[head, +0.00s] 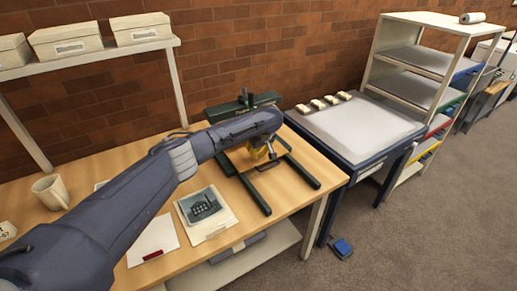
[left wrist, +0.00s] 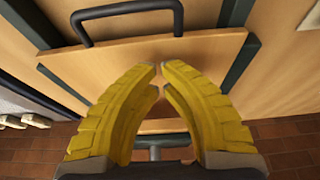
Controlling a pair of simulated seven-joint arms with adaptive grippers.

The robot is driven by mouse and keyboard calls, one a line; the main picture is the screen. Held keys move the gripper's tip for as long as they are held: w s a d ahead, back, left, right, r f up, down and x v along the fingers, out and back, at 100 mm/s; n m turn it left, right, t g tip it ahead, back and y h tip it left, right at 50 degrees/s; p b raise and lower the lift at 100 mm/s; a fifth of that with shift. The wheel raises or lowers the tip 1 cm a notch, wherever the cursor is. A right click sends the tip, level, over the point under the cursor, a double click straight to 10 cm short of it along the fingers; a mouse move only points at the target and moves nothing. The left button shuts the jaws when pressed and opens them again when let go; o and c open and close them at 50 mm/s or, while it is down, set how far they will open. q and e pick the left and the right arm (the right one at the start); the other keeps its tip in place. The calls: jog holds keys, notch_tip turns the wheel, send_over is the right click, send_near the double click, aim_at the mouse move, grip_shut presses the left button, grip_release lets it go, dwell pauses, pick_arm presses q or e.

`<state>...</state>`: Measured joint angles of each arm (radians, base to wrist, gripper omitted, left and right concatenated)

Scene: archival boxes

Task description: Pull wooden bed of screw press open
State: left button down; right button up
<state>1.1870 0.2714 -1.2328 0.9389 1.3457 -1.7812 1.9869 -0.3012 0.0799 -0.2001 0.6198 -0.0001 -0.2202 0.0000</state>
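The screw press (head: 245,104) stands at the back right of the wooden table, with a dark green frame and two dark rails reaching forward. Its wooden bed (head: 240,158) lies between the rails, partly hidden by my left arm. The bed (left wrist: 85,68) fills much of the left wrist view, with a black bar handle (left wrist: 128,10) at its edge. The handle also shows in the head view (head: 268,166). My left gripper (head: 258,153) is over the bed, its yellow fingertips (left wrist: 160,68) nearly together, with nothing between them. The handle lies beyond the fingertips. My right gripper is not in view.
A device on a pale board (head: 205,212), a white sheet (head: 152,240) and a mug (head: 50,191) lie on the table's left part. A grey-topped table (head: 362,130) stands to the right. Boxes (head: 67,41) sit on a shelf above.

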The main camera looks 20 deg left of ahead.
aim_at(260, 163)
pick_arm(q)
jog(key=shift+w+a+f, duration=0.1)
jog(key=shift+f, duration=0.6)
jog(key=shift+s+d+f, duration=0.15)
jog(key=shift+s+d, duration=0.55)
jog(key=shift+s+d+f, duration=0.15)
jog(key=shift+s+d, duration=0.5)
